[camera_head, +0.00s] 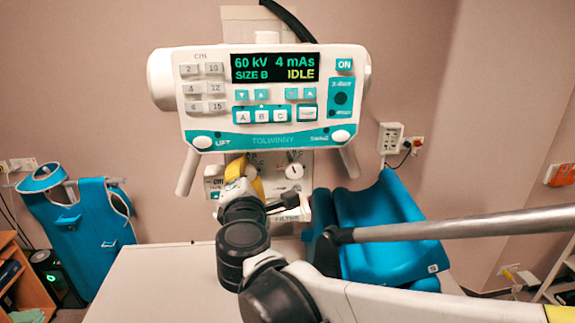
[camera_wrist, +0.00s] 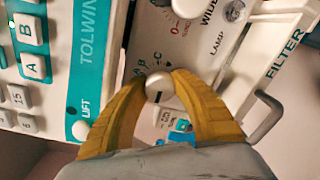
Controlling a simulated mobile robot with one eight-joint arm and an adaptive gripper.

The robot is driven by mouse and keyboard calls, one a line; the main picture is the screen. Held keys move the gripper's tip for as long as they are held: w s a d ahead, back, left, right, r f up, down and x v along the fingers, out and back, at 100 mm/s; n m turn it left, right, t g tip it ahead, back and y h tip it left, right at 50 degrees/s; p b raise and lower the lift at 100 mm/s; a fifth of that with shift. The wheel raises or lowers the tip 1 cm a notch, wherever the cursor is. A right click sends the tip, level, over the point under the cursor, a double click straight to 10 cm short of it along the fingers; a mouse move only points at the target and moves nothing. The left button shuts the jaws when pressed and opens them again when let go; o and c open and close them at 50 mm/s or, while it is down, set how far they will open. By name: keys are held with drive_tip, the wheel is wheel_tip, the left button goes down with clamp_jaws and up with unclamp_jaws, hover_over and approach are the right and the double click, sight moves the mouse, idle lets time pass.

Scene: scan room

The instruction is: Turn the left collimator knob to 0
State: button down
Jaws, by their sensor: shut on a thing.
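The collimator panel (camera_head: 275,159) is below the control console. My gripper (camera_head: 245,168) reaches its left side and hides the left knob in the head view. In the wrist view, my gripper's yellow fingers (camera_wrist: 160,82) are shut on the left collimator knob (camera_wrist: 158,90), a pale rounded knob between the fingertips. Letters show on the panel beside it, partly covered. A red 0 with small dial marks (camera_wrist: 175,28) shows above the fingers. The knob's pointer and exact setting cannot be made out. The right collimator knob (camera_head: 294,171) is white and free; it also shows in the wrist view (camera_wrist: 235,11).
The console (camera_head: 274,95) reads 60 kV, 4 mAs, SIZE B, IDLE and overhangs the panel closely. Its handles (camera_head: 188,172) hang at both sides. A FILTER slot (camera_wrist: 285,55) with a grey handle lies close to the fingers. A white table (camera_head: 150,280) is below.

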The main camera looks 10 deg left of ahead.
drive_tip(key=c, duration=1)
unclamp_jaws()
drive_tip(key=v, duration=1.2)
